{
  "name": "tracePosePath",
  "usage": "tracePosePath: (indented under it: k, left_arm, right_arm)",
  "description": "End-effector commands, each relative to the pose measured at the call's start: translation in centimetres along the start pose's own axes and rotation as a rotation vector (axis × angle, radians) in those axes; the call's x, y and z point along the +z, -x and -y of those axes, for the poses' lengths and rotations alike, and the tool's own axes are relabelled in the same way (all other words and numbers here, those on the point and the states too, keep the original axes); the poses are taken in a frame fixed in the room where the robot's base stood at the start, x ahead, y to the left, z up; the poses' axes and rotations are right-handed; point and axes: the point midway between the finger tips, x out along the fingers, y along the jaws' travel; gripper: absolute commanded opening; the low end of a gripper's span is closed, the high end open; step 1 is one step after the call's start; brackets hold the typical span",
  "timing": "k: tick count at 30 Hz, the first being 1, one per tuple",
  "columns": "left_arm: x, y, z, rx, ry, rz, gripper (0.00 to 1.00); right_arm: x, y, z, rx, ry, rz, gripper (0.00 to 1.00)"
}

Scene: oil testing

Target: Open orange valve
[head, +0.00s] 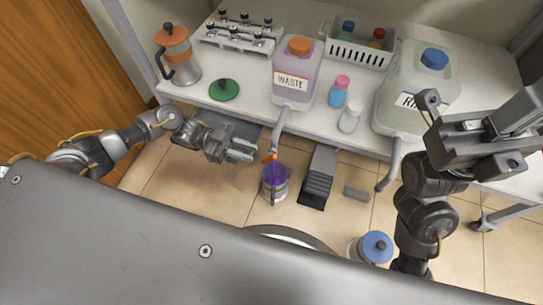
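The orange valve (270,157) is at the lower end of the grey spout (280,128) that hangs from the WASTE jug (297,78) over the table's front edge. A pitcher (275,187) with purple contents is right below it. A purple streak shows under the valve; I cannot tell whether liquid is running. My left gripper (250,151) is just left of the valve, its fingertips pointing at it with a small gap apparent. Its fingers lie close together, and their opening is unclear. My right gripper (462,138) is at the right, apparently open and empty, in front of the second jug.
The second jug (413,85), with a blue cap, has its own spout (389,165). An orange-lidded pitcher (177,55), green lid (223,89), small bottles (338,92) and white basket (357,52) stand on the table (255,113). A blue-lidded container (376,247) is below, near my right arm.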

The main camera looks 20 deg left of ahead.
Motion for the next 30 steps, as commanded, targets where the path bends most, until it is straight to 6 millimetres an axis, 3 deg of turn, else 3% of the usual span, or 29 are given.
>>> tracePosePath:
  k: [6,12,24,30]
  left_arm:
    - [0.0,-4.3,0.0,0.002,-0.001,-0.005,0.24]
    - [0.0,-6.6,0.1,0.001,0.0,-0.003,0.24]
    - [-0.1,-7.3,0.1,0.0,0.0,-0.002,0.24]
    - [-0.1,-7.3,0.1,0.001,0.0,-0.002,0.0]
  right_arm:
    - [0.0,0.0,0.1,-0.004,-0.003,-0.007,0.0]
    - [0.0,-0.1,0.3,-0.01,-0.009,-0.014,0.0]
    - [-0.1,-0.2,0.4,-0.01,-0.011,-0.016,0.0]
    - [-0.1,-0.3,0.4,-0.006,-0.011,-0.019,0.0]
